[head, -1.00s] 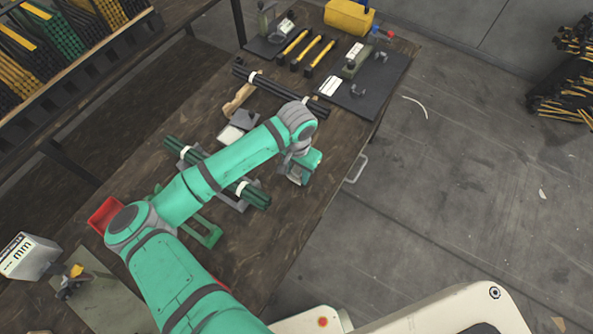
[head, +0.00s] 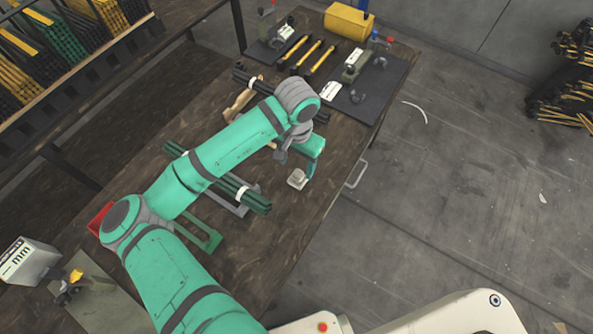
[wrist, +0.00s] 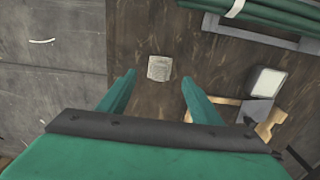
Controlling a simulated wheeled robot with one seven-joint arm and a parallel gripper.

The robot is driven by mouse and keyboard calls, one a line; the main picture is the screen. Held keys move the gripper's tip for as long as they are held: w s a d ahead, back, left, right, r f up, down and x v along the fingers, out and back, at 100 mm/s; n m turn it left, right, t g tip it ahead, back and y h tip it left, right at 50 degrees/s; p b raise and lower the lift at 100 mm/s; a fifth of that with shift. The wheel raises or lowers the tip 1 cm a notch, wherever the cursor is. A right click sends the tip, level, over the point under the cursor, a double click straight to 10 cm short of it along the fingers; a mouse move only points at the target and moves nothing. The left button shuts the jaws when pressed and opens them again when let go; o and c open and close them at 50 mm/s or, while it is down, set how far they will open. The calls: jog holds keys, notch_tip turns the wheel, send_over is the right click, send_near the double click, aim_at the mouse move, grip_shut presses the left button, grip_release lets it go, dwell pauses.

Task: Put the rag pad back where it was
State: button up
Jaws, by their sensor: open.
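The rag pad (head: 297,179) is a small, pale, square pad lying flat on the brown bench top near the bench's right edge. In the wrist view the pad (wrist: 159,67) lies beyond and between my fingertips, with bare wood around it. My gripper (wrist: 159,78) is open and empty, with a green finger on each side of the view. In the head view my gripper (head: 297,162) hangs above the pad, apart from it, and my arm hides part of the bench behind.
A bundle of green rods (head: 248,195) rests in a grey cradle left of the pad. Dark rods (head: 262,86) lie farther back by a wooden piece (head: 241,103). A black mat (head: 383,88) with tools lies at the back right. Bare bench surrounds the pad.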

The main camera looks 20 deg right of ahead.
jog(key=d+r+n+t+h, duration=0.2)
jog(key=d+r+h, duration=0.45)
jog(key=d, duration=0.55)
jog(key=d+r+n+t+h, duration=0.25)
jog(key=d+r+h, duration=0.4)
jog(key=d, duration=0.55)
jog(key=n+t+y, duration=1)
jog(key=t+y, duration=0.1)
jog(key=y, duration=0.1)
send_near(297, 175)
jog(key=s+a, duration=0.1)
jog(key=s, duration=0.1)
jog(key=s+a, duration=0.2)
jog(key=s+a+r, duration=0.1)
jog(key=s+a, duration=0.1)
jog(key=shift+s+a+r, duration=0.1)
jog(key=shift+s+a, duration=0.1)
jog(key=shift+s, duration=0.05)
jog(key=s+a+r+m+y, duration=0.1)
jog(key=s+a+m, duration=0.3)
jog(key=s+a, duration=0.4)
jog(key=v, duration=0.3)
jog(key=shift+s+a+r, duration=0.15)
jog(key=shift+s+a, duration=0.05)
